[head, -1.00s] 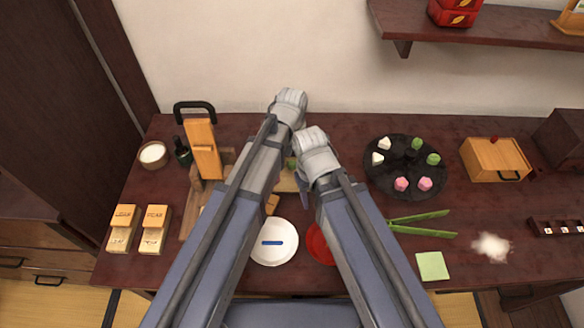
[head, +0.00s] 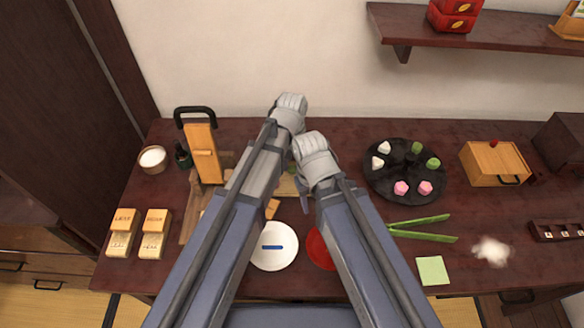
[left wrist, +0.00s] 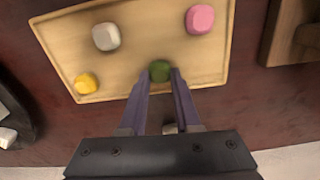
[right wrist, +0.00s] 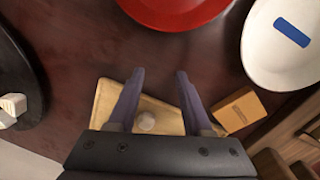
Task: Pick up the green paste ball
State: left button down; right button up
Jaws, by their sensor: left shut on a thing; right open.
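The green paste ball (left wrist: 160,71) is at the near edge of a pale wooden tray (left wrist: 140,45) in the left wrist view. My left gripper (left wrist: 161,77) is shut on the ball, with a fingertip on each side. I cannot tell whether the ball touches the tray. A white ball (left wrist: 106,37), a pink ball (left wrist: 200,19) and a yellow ball (left wrist: 87,83) lie on the same tray. My right gripper (right wrist: 160,75) is open and empty above the tray's edge in the right wrist view. In the head view my arms hide most of the tray.
A black round plate (head: 405,195) with white, green and pink sweets stands to the right. A white plate (head: 274,258) with a blue piece and a red dish (right wrist: 175,8) lie in front. Green tongs (head: 425,237) lie right of them.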

aim_at(292, 166)
pick_arm(q)
jog(key=shift+r, duration=0.15)
pick_arm(e)
jog(key=shift+r, duration=0.1)
pick_arm(q)
notch_tip(292, 166, up, 10)
jog(key=p, duration=1)
pick_arm(e)
notch_tip(292, 166, up, 10)
pick_arm(q)
jog(key=shift+s, duration=0.1)
pick_arm(e)
jog(key=shift+s, duration=0.1)
